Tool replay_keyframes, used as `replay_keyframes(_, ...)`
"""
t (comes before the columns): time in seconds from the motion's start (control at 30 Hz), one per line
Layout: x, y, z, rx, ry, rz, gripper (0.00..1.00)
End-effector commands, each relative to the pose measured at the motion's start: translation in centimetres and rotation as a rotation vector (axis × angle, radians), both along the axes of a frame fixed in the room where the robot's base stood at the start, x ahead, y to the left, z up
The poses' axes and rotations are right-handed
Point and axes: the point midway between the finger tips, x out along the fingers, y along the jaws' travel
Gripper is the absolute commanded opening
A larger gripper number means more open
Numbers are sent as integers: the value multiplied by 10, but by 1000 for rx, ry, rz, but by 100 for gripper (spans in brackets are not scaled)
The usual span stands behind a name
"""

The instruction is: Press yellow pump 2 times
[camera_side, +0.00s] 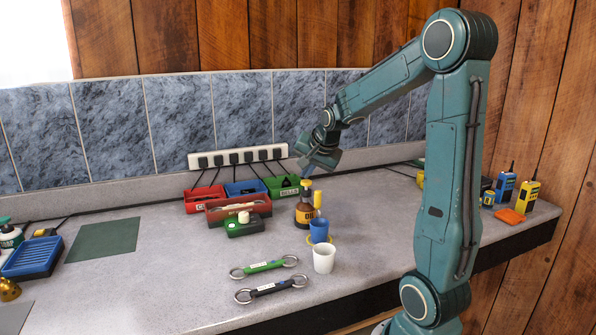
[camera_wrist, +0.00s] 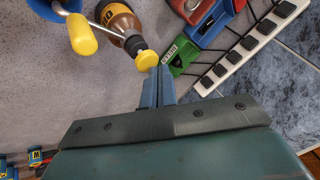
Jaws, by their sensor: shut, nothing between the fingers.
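In the wrist view the round yellow pump head (camera_wrist: 147,60) and the brown bottle (camera_wrist: 118,18) show just beyond the fingertips. My gripper (camera_side: 307,174) is shut and empty, pointing down close above the pump in the side view. In the wrist view its fingertips (camera_wrist: 158,72) lie just beside the pump head's edge. I cannot tell whether they touch it.
A yellow-ended metal rod (camera_wrist: 82,35) and a blue cup (camera_side: 319,229) stand close to the bottle. A white cup (camera_side: 324,259) is nearer the front. Red, blue and green bins and a power strip (camera_side: 238,157) lie behind left.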

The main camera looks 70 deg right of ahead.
Motion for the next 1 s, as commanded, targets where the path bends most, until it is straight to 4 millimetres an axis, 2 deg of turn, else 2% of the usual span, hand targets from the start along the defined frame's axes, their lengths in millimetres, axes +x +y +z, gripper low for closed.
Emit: replay_keyframes(1.0,0,0,-6,1,1,0,0)
